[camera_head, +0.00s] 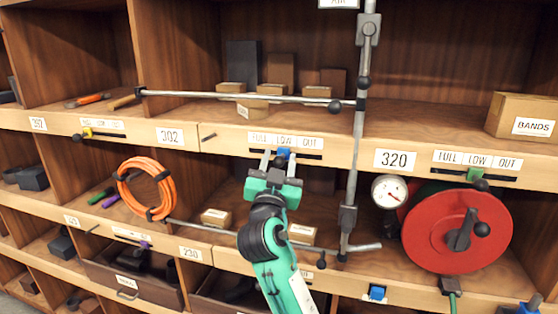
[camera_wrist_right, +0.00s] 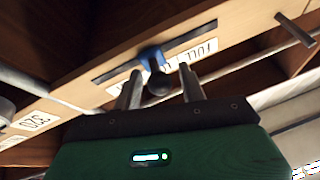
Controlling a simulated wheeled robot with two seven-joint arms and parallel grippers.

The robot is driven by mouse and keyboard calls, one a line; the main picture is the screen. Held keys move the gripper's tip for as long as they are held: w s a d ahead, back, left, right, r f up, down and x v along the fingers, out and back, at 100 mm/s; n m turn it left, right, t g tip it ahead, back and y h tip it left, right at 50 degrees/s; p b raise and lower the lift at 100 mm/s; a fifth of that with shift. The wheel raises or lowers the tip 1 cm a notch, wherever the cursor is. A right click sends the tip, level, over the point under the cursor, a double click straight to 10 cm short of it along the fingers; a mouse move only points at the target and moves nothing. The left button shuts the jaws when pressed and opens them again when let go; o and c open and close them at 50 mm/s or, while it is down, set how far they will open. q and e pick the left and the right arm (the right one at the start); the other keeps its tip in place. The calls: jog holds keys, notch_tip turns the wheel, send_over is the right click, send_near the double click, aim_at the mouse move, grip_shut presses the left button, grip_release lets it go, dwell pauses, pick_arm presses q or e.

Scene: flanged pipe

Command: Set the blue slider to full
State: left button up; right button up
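The blue slider (camera_head: 284,153) sits near the middle of a dark slot on the shelf edge, under the LOW part of a FULL / LOW / OUT label (camera_head: 286,141). In the right wrist view, the blue slider (camera_wrist_right: 151,56) shows with a dark round knob (camera_wrist_right: 158,84) sticking out; the label is upside down and partly hidden. My right gripper (camera_head: 278,160) is open in front of the slider. Its fingers (camera_wrist_right: 160,72) stand on either side of the knob, with gaps visible. Whether the knob is fully between the fingertips is hard to tell. My left gripper is not in view.
A vertical metal rod (camera_head: 356,140) stands right of my arm, with a horizontal rod (camera_head: 240,95) above. A green slider (camera_head: 474,174) has its own slot at right. A red reel (camera_head: 455,232), gauge (camera_head: 389,191) and orange coil (camera_head: 146,188) stand nearby. Another peg (camera_wrist_right: 296,31) sticks out.

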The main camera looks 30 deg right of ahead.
grip_shut()
jog(key=shift+w+f, duration=0.1)
jog(key=w+a+b, duration=0.4)
jog(key=b, duration=0.1)
jog(key=shift+w+b, duration=0.3)
jog(key=shift+r, duration=0.2)
jog(key=shift+o, duration=0.7)
grip_release()
jog(key=shift+w+a+f, duration=0.1)
jog(key=shift+w+a, duration=0.05)
jog(key=shift+w, duration=0.05)
jog(key=shift+s, duration=0.1)
